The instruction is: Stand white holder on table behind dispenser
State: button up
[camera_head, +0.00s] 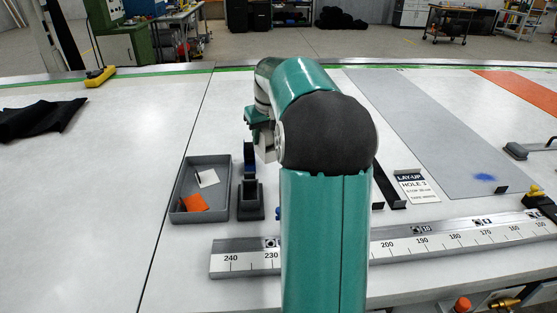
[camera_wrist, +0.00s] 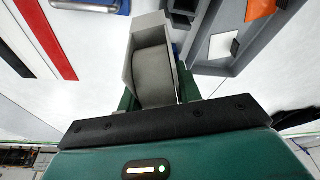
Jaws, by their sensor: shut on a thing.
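The white holder (camera_wrist: 150,62), a pale box-like piece with a grey curved inside, is between the teal fingers of my gripper (camera_wrist: 160,92) in the wrist view. My gripper is shut on it. The dark dispenser (camera_head: 250,201) with a blue part stands on the white table (camera_head: 105,190), just right of the grey tray and below my gripper in the picture. Whether the holder touches the table cannot be told.
A grey tray (camera_head: 176,216) holds an orange piece (camera_head: 194,203) and a white card (camera_head: 207,178). A long metal ruler (camera_head: 245,263) crosses the near edge. A lay-up sign (camera_head: 415,186) and black strips lie right of my arm.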

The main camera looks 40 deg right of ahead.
jog(key=w+d+f, duration=0.2)
jog(key=d+f, duration=0.2)
jog(key=w+d+f, duration=0.2)
jog(key=d+f, duration=0.1)
jog(key=f, duration=0.1)
jog(key=w+d+f, duration=0.2)
jog(key=d+f, duration=0.2)
jog(key=shift+w+d, duration=0.1)
jog(key=shift+d, duration=0.25)
jog(key=shift+f, duration=0.45)
jog(key=shift+f, duration=0.1)
jog(key=o, duration=1.1)
jog(key=v, duration=1.2)
